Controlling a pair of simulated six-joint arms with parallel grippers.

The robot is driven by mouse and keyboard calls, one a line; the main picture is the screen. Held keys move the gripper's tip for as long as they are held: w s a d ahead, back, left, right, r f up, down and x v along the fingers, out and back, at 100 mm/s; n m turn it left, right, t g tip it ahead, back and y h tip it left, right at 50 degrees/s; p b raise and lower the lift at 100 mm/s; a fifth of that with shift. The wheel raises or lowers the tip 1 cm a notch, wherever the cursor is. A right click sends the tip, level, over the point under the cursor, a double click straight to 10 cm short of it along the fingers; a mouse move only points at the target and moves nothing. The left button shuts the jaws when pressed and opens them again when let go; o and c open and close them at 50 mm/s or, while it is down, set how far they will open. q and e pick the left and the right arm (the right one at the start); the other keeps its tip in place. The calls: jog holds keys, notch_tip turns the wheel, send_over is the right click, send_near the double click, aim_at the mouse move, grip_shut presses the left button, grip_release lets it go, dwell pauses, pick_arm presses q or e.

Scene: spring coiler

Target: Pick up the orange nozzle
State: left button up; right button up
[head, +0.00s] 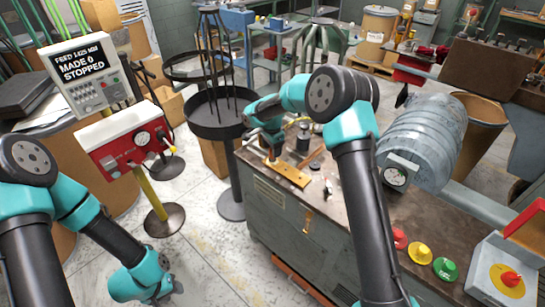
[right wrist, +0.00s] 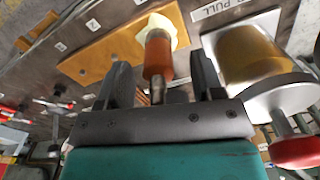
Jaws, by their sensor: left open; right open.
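The orange nozzle (right wrist: 158,54) shows in the right wrist view, with a pale yellow piece at its far end and a narrow metallic tip toward me. It stands out over a tan board (right wrist: 92,66). My right gripper (right wrist: 162,80) is open, with one finger on each side of the nozzle's near end; I cannot tell whether either touches it. In the head view my right gripper (head: 268,150) is at the bench's left end, above the tan board (head: 288,175); the nozzle cannot be made out there. My left gripper (head: 167,288) hangs open and empty low over the floor.
A brass-coloured cylinder with a grey flange (right wrist: 283,93) and a red knob (right wrist: 296,152) stands close right of my right gripper. A grey machine housing (head: 430,140) and coloured buttons (head: 420,253) occupy the bench (head: 330,215). A round-tray stand (head: 215,115) is behind-left.

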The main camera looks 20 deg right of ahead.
notch_tip(320, 180, down, 3)
jog(key=shift+d+f, duration=0.1)
jog(key=shift+f, duration=0.05)
dwell(0.4)
grip_shut()
dwell(0.5)
jog(key=shift+r, duration=0.55)
notch_tip(320, 180, up, 3)
jog(key=shift+f, duration=0.1)
jog(key=s+a, duration=0.2)
jog(key=s, duration=0.5)
jog(key=s+a+r, duration=0.1)
jog(key=s+a, duration=0.1)
jog(key=s, duration=0.6)
jog(key=shift+s+a, duration=0.25)
jog(key=shift+s, duration=0.05)
